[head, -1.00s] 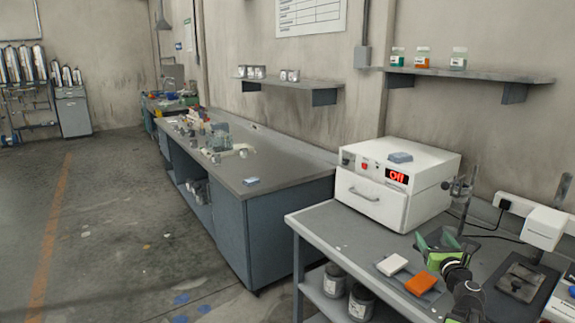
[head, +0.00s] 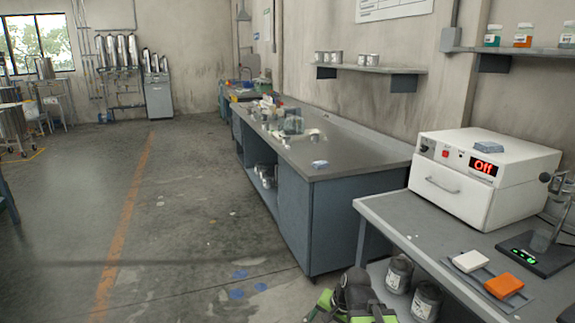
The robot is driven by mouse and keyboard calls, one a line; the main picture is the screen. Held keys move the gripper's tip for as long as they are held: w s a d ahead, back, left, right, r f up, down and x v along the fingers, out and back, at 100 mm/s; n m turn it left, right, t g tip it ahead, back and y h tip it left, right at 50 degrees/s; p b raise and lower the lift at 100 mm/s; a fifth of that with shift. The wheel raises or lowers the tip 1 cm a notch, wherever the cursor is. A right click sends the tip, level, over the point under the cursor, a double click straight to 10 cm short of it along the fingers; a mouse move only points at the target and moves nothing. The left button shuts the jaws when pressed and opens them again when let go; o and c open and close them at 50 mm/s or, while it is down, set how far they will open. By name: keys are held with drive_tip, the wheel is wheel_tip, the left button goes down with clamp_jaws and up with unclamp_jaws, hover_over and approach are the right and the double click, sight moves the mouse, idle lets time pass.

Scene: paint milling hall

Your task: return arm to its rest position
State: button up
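My arm's end with my gripper (head: 348,300) shows at the bottom edge of the head view, as black and green parts folded low. It is in front of the blue-grey bench and left of the grey table. The frame cuts it off, so its fingertips and any opening between them are not clear. I see no object held in it.
A grey table (head: 400,222) at the right bears a white oven (head: 458,198) reading "Off", plus a white block (head: 470,261) and an orange block (head: 504,286). Tins (head: 426,299) stand below. A long bench (head: 335,148) stands behind. Open floor (head: 185,225) lies left.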

drive_tip(key=s+d+n+g+h, duration=0.3)
drive_tip(key=s+d+n, duration=0.3)
wheel_tip(320, 180, up, 14)
drive_tip(key=p, duration=1.5)
drive_tip(key=shift+w+a, duration=0.15)
drive_tip(key=shift+a, duration=0.1)
drive_tip(key=shift+f, duration=0.1)
drive_tip(key=shift+c, duration=0.4)
